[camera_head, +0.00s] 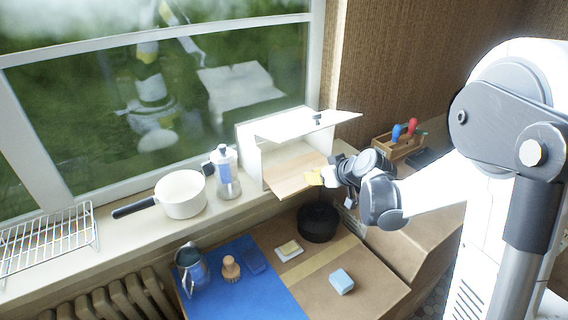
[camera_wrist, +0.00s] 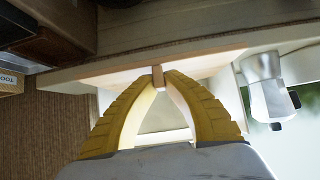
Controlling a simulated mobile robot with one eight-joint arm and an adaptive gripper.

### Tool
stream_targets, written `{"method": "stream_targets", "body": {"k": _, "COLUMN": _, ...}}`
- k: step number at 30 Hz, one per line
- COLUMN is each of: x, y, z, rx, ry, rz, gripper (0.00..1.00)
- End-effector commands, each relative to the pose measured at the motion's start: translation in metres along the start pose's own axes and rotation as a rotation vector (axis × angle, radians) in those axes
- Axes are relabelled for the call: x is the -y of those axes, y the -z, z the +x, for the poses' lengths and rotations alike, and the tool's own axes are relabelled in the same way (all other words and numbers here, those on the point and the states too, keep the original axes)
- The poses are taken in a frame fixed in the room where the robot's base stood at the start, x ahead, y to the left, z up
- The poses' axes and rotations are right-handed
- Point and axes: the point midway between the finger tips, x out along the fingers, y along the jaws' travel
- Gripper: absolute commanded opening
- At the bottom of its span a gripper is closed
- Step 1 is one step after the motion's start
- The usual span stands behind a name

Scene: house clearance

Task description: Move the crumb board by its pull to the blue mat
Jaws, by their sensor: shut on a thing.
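The crumb board (camera_head: 294,178) is a flat light-wood board, partly out of the open front of a white box (camera_head: 254,160); its rear part is hidden inside. In the wrist view the board (camera_wrist: 120,73) spans the picture edge-on, with a small wooden pull (camera_wrist: 158,77) at its edge. My gripper (camera_head: 318,178) has yellow fingers, shut on the pull; it also shows in the wrist view (camera_wrist: 160,82). The blue mat (camera_head: 262,291) lies on the lower brown surface, below and left of the box.
On the mat are a metal jug (camera_head: 190,268), a wooden brush (camera_head: 231,268) and a dark blue item (camera_head: 254,261). A black pot (camera_head: 318,223), a small dish (camera_head: 289,251) and a blue sponge (camera_head: 342,281) stand right of it.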

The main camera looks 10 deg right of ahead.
Motion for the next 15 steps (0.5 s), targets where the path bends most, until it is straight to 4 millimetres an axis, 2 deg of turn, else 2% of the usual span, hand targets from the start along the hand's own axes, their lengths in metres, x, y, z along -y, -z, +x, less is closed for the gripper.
{"method": "stream_targets", "body": {"k": 15, "x": -0.001, "y": -0.021, "z": -0.028, "rx": -0.001, "ry": -0.001, "rz": 0.002, "gripper": 0.0}}
